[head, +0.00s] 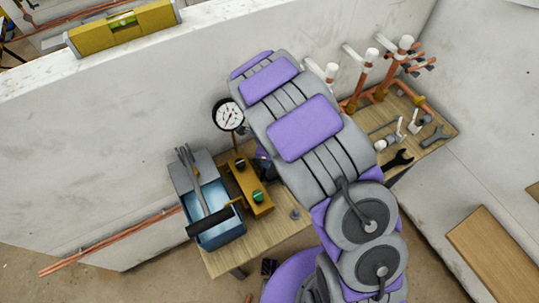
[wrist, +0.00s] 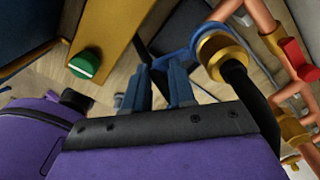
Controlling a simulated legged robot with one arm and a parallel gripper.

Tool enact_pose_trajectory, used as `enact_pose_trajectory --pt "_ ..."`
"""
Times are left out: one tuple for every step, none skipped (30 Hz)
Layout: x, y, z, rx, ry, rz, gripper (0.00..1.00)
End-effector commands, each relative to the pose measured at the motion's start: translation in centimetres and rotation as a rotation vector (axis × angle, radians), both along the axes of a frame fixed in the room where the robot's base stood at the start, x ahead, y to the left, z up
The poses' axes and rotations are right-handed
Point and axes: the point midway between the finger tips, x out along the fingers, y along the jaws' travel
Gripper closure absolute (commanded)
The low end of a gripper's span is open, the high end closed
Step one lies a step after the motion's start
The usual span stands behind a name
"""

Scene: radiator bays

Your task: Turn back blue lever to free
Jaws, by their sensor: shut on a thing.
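The blue lever (wrist: 190,40) shows in the wrist view as a curved blue piece beside a brass valve fitting (wrist: 215,52). My gripper (wrist: 160,85) has its two dark fingers reaching up to the lever, shut on it with a gap between the fingers. The exact contact at the fingertips is hard to make out. In the head view my arm hides the lever and most of my gripper.
A yellow block with a green knob (wrist: 84,63) stands left of my fingers. Copper pipes with a red lever (wrist: 298,58) are at the right.

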Motion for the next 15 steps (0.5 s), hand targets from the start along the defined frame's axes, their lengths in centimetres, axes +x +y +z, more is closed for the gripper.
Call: enact_pose_trajectory --pt "0.42 0.27 0.43 0.004 -0.013 -0.011 1.0" --pt "0.42 0.32 0.42 0.004 -0.013 -0.02 1.0" --pt "0.41 0.38 0.4 0.004 -0.013 -0.03 1.0" --pt "0.42 0.41 0.39 0.004 -0.013 -0.036 1.0" --pt "0.41 0.45 0.39 0.004 -0.013 -0.041 1.0" --pt "0.41 0.48 0.37 0.004 -0.013 -0.048 1.0" --pt "0.41 0.5 0.36 0.004 -0.013 -0.053 1.0" --pt "0.41 0.52 0.35 0.004 -0.013 -0.057 1.0" --pt "0.42 0.55 0.34 0.004 -0.013 -0.062 1.0" --pt "0.41 0.56 0.33 0.004 -0.013 -0.065 1.0" --pt "0.41 0.58 0.32 0.004 -0.013 -0.068 1.0" --pt "0.41 0.6 0.31 0.004 -0.013 -0.071 1.0" --pt "0.41 0.61 0.3 0.004 -0.013 -0.072 1.0" --pt "0.42 0.63 0.29 0.004 -0.013 -0.073 1.0" --pt "0.42 0.63 0.28 0.005 -0.013 -0.075 1.0"
